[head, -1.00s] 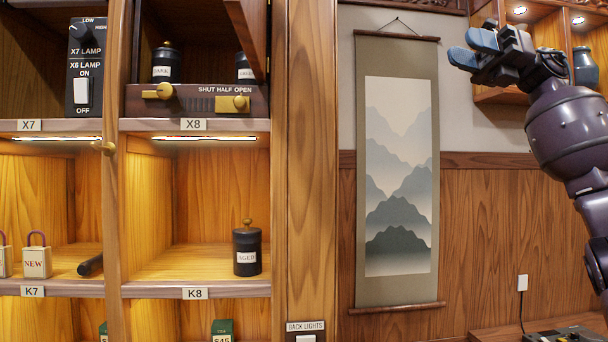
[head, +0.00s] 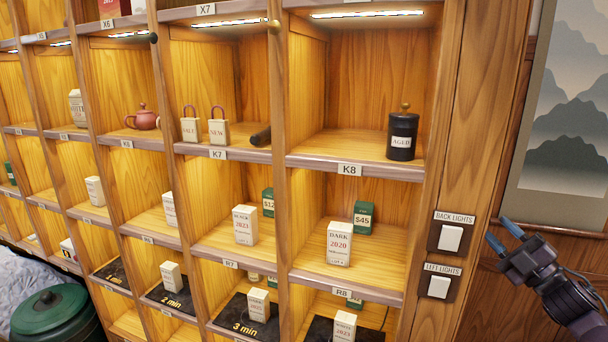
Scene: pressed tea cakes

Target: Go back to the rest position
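My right gripper (head: 507,241) is at the lower right of the head view, beside the cabinet's right post and in front of the wood wall. Its blue fingertips point up and left, close to the light switches but with no visible contact that I can confirm. Nothing shows between the fingers, and the gap between them looks open. My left gripper is outside the view.
A wooden cabinet with many compartments fills the view. A black AGED jar (head: 402,135) stands in K8. The back lights switch (head: 451,238) and left lights switch (head: 439,286) are on the right post. A hanging scroll (head: 562,140) is at right.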

